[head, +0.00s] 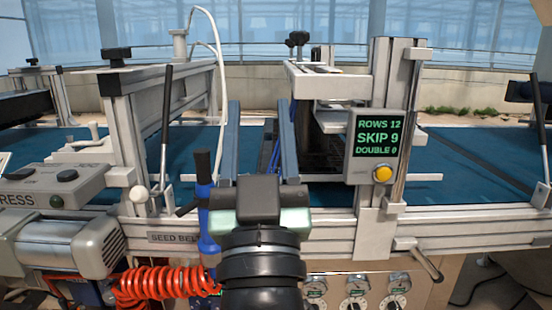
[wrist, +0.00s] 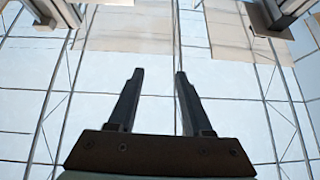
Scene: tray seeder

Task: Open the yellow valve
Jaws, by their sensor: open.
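I cannot make out a yellow valve in either view. The only clearly yellow part is a round knob or button (head: 382,174) on the grey display box, right of centre in the head view. My gripper (wrist: 158,74) is open and empty in the wrist view, with its two dark fingers apart and only glass panes and frame behind them.
A seeder with a blue-green belt (head: 460,165) spans the view. A blue tool with a black handle (head: 206,215) stands left of my arm, above a red coiled hose (head: 157,283). Several dials (head: 357,284) sit low in front. A metal lever (head: 427,263) juts out at right.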

